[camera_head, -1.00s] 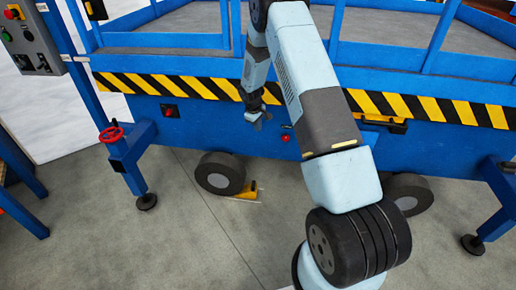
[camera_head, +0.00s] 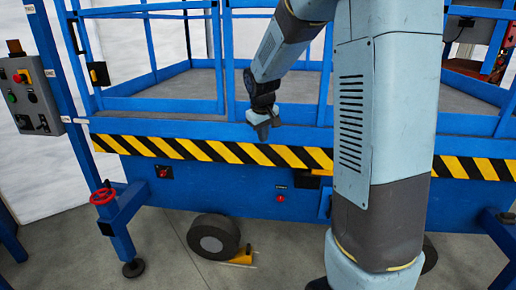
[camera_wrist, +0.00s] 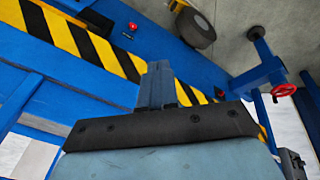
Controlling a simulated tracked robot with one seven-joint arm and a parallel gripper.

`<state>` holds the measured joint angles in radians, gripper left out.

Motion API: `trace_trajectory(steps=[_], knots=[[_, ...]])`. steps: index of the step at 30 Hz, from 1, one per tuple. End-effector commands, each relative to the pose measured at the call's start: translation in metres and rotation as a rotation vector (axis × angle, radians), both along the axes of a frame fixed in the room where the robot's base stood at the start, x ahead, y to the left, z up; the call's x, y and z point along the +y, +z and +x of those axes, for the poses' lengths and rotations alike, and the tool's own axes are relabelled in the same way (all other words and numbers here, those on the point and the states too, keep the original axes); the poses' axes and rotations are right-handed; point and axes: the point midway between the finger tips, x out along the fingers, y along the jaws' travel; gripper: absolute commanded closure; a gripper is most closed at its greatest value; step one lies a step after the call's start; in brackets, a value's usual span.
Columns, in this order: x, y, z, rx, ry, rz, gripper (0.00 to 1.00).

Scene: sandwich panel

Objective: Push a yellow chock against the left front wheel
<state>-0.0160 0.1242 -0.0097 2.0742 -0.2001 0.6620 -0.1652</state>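The left front wheel (camera_head: 213,237) is dark with a grey hub, under the blue platform. It also shows in the wrist view (camera_wrist: 195,27). The yellow chock (camera_head: 243,257) lies on the floor just right of the wheel's base; whether they touch I cannot tell. In the wrist view a bit of yellow (camera_wrist: 178,5) shows by the wheel at the top edge. My gripper (camera_head: 263,130) is up in front of the striped edge, well above the chock and apart from it. In the wrist view its fingers (camera_wrist: 158,85) look together, with nothing between them.
The blue platform (camera_head: 200,187) with railings spans the view. A stabiliser leg with a red handwheel (camera_head: 103,194) stands left of the wheel. A control box (camera_head: 30,95) is at far left. My arm hides much of the right side. Floor before the wheel is clear.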

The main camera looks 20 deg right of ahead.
Motion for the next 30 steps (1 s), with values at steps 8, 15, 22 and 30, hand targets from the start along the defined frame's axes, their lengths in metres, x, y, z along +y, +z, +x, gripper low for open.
trace_trajectory(steps=[8,15,22,30], knots=[[0.003,0.059,-0.075,-0.062,-0.074,0.049,1.0],[0.007,0.091,-0.144,-0.108,-0.134,0.097,1.0],[0.012,0.108,-0.209,-0.152,-0.185,0.146,1.0],[0.018,0.112,-0.278,-0.197,-0.234,0.204,1.0]])
